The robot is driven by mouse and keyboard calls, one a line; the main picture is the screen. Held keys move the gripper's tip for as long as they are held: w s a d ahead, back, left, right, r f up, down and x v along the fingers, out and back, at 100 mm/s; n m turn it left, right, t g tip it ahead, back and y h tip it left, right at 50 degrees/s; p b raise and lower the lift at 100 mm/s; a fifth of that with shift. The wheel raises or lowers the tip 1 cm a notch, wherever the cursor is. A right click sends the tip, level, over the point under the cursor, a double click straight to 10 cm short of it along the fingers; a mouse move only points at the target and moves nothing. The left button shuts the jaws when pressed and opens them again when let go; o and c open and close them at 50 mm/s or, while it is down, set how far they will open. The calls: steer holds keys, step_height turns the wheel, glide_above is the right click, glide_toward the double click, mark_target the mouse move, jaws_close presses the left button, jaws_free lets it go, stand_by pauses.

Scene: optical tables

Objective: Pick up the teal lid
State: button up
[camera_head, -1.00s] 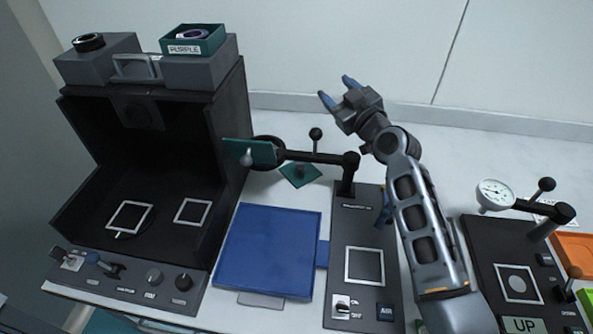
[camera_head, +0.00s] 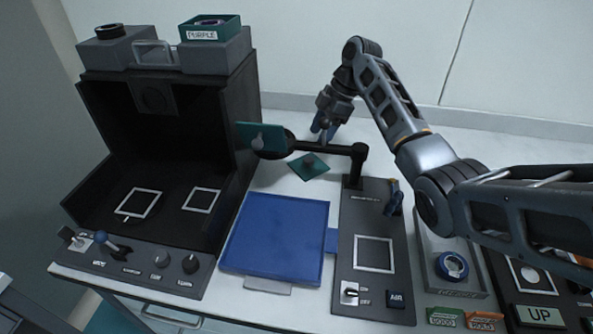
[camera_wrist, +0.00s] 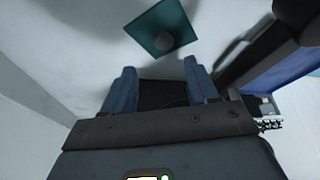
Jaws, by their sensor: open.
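A teal square lid (camera_head: 308,168) with a dark round knob lies on the white table behind the black swing arm. In the wrist view the teal lid (camera_wrist: 150,22) is ahead of the fingers, its knob facing me. My gripper (camera_head: 324,132) points down above and slightly behind the lid, apart from it. In the wrist view my gripper (camera_wrist: 160,72) has its two blue fingers spread with nothing between them. A second teal plate (camera_head: 258,132) with a pale knob stands upright at the end of the swing arm.
The black swing arm (camera_head: 325,147) crosses just in front of the lid. A blue pad (camera_head: 278,238) lies in front. A black open box (camera_head: 150,140) stands at left, with a teal container marked PURPLE (camera_head: 210,33) on top. A blue ring (camera_head: 452,266) sits at right.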

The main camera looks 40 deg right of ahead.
mark_target(309, 159)
steer(key=shift+a+f, duration=0.3)
steer(key=shift+f, duration=0.25)
steer(key=shift+s+p+x, duration=0.15)
steer(key=shift+p+x, duration=0.15)
steer(key=shift+x, duration=1.35)
steer(key=shift+s+p+x, duration=0.1)
steer(key=shift+p+x, duration=0.2)
steer(key=shift+x, duration=1.35)
steer(key=shift+d+f, duration=0.1)
steer(key=shift+d, duration=0.05)
jaws_close()
